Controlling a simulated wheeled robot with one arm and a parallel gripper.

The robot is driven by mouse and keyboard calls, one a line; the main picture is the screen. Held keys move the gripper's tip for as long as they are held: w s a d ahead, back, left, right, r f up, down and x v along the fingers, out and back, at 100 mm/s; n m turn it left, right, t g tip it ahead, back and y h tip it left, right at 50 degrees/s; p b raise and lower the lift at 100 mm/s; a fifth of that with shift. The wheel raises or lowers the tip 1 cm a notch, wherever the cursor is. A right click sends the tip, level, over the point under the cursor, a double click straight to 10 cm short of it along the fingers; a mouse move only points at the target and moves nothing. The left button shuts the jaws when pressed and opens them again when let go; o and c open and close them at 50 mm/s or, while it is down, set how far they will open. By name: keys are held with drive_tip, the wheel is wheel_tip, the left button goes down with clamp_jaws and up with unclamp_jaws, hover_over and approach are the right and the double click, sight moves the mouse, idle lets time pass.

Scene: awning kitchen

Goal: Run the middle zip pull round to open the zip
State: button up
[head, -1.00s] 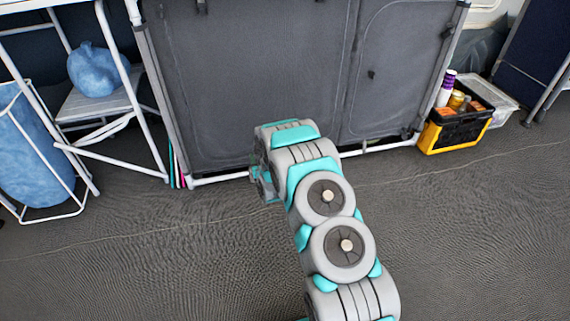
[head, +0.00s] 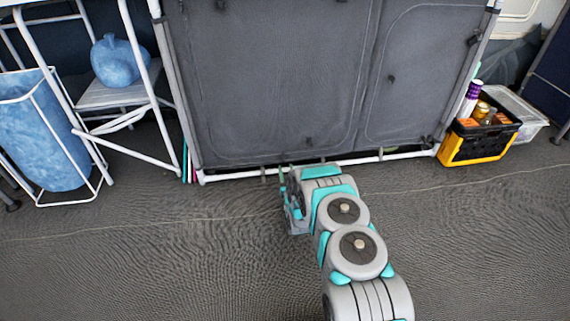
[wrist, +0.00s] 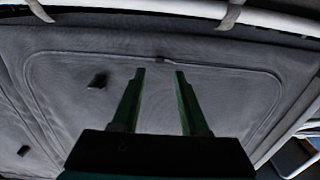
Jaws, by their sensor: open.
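The grey fabric cabinet (head: 270,80) stands ahead, with a rounded zip line around its wide left panel. A small dark zip pull (head: 310,142) sits at the bottom of that panel. In the wrist view, where the cabinet's base rails are at the top, a small pull (wrist: 161,58) on the zip line appears just beyond and between my fingertips. My gripper (wrist: 158,72) is open and empty, its two green fingers apart, pointing at the panel. In the head view my arm hides most of the gripper (head: 289,200), low in front of the cabinet. The zip looks closed.
A white bottom rail (head: 240,174) runs along the cabinet's foot. A yellow and black crate (head: 478,146) stands at right, and a white-framed stand (head: 150,85) at left. The floor (head: 150,265) in front is clear.

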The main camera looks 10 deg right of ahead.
sight(284, 159)
drive_tip(key=shift+w, duration=2.3)
clamp_jaws()
